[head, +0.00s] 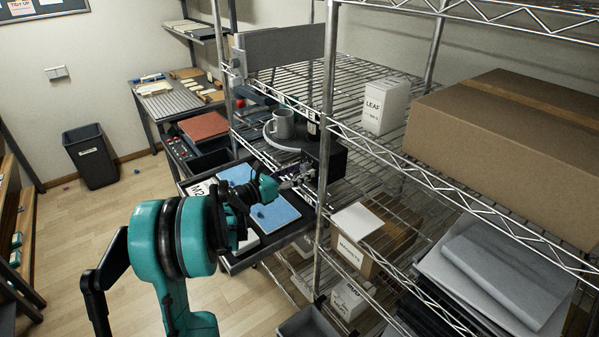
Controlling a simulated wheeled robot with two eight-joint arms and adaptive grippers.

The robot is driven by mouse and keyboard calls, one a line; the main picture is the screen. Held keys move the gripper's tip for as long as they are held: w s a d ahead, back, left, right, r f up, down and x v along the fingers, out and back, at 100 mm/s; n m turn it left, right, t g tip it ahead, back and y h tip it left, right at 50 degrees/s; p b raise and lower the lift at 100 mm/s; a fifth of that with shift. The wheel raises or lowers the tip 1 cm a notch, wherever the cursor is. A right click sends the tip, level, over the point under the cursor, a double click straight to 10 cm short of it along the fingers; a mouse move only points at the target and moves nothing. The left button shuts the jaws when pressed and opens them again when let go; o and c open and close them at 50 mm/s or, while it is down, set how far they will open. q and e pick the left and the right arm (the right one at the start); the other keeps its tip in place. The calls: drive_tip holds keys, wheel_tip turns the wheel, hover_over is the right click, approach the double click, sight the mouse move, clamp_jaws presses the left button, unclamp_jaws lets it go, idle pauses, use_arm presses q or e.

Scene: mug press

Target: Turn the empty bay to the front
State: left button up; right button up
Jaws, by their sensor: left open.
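A round grey turntable (272,140) is on the wire shelf beyond my left arm. A grey mug (284,124) stands on it, and a dark item with a white label (313,125) is just right of the mug. I cannot make out separate bays or which one is empty. A black block (334,160) is in front of the turntable's right side and hides part of it. My left gripper (297,181) is open, beside the block's lower left and below the turntable's front. I see nothing between its fingers. My right gripper is not in view.
A shelf post (324,150) rises close to the right of my left gripper. A tray with blue pads (283,213) lies under my left forearm. A white LEAF box (385,105) and a large cardboard box (510,140) stand to the right. Floor at left is mostly clear.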

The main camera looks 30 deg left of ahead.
use_arm(q)
drive_tip(key=c, duration=1.2)
